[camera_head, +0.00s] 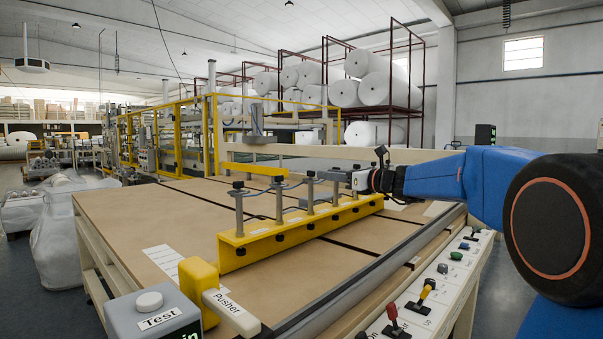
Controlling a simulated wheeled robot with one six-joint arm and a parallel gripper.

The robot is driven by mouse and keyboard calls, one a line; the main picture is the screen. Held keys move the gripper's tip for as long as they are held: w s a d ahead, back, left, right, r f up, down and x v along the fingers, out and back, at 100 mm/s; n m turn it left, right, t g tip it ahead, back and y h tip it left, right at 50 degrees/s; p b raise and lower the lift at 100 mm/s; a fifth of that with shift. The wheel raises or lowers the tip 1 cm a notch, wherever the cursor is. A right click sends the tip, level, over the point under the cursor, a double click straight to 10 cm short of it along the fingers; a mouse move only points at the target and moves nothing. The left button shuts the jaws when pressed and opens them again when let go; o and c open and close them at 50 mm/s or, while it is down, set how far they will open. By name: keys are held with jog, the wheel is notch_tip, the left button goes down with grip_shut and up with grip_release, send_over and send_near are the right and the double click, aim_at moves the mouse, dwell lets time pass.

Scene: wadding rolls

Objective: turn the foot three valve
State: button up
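A yellow bar (300,228) lies across the brown table, with several upright metal posts with dark caps along it. One post (239,212) stands at the near left, another (279,203) further along, and another (310,195) beyond that. Thin dark hoses run between the tops. No label marks which one is the foot three valve, and I cannot tell it apart. My blue arm reaches in from the right. My gripper (346,180) is at the far right end of the bar, close to the last post. Its fingers are too small to tell whether they are open or touching anything.
The brown tabletop (130,215) is mostly bare. A white panel with colored levers and knobs (440,282) runs along the right edge. Yellow fencing (205,135) stands behind.

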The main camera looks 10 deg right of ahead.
aim_at(307, 172)
jog(key=x, duration=1.2)
jog(key=shift+w, duration=0.1)
jog(key=shift+c, duration=0.2)
grip_shut()
